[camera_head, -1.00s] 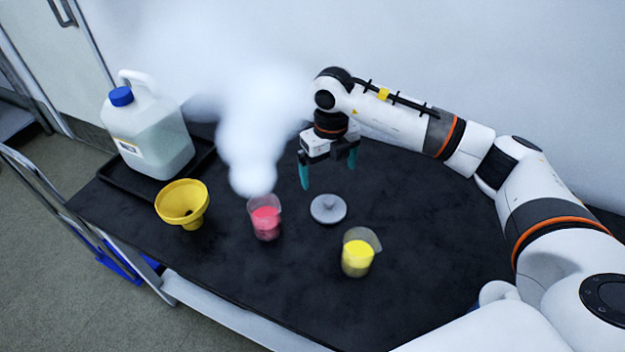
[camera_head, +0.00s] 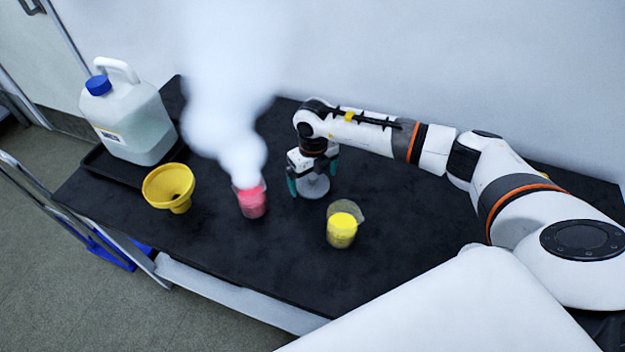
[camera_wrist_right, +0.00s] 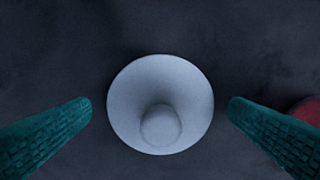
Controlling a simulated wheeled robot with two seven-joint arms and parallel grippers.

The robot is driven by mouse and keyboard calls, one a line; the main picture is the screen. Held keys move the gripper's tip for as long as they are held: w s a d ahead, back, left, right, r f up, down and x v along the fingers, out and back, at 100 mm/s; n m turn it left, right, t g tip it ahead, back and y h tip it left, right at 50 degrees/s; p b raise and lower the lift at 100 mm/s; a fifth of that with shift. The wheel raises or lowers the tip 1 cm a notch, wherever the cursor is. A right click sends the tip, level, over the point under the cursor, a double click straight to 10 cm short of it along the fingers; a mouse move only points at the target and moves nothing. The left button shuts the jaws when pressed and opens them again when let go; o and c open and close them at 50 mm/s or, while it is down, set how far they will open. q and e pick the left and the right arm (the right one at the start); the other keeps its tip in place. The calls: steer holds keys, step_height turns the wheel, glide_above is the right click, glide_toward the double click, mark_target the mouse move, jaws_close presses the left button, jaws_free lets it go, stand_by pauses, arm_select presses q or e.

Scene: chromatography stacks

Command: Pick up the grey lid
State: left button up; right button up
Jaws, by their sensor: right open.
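The grey lid (camera_head: 314,188) is a round disc with a raised knob, lying on the black table top. My right gripper (camera_head: 313,184) is right above it, pointing down, with its green fingers on either side of the lid. In the right wrist view the lid (camera_wrist_right: 160,90) sits between the two fingertips (camera_wrist_right: 160,108), with a gap on each side and the knob low of centre. The right gripper is open and holds nothing. Part of the lid is hidden by the gripper in the head view. My left gripper is not in view.
A beaker with smoking red liquid (camera_head: 251,202) stands just left of the lid; white vapour (camera_head: 225,90) rises from it. A beaker with yellow liquid (camera_head: 342,230) stands in front. A yellow funnel (camera_head: 168,186) and a blue-capped jug (camera_head: 130,120) on a black tray stand left.

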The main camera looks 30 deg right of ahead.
steer(key=shift+f, duration=0.1)
steer(key=shift+c, duration=0.2)
steer(key=c, duration=0.9)
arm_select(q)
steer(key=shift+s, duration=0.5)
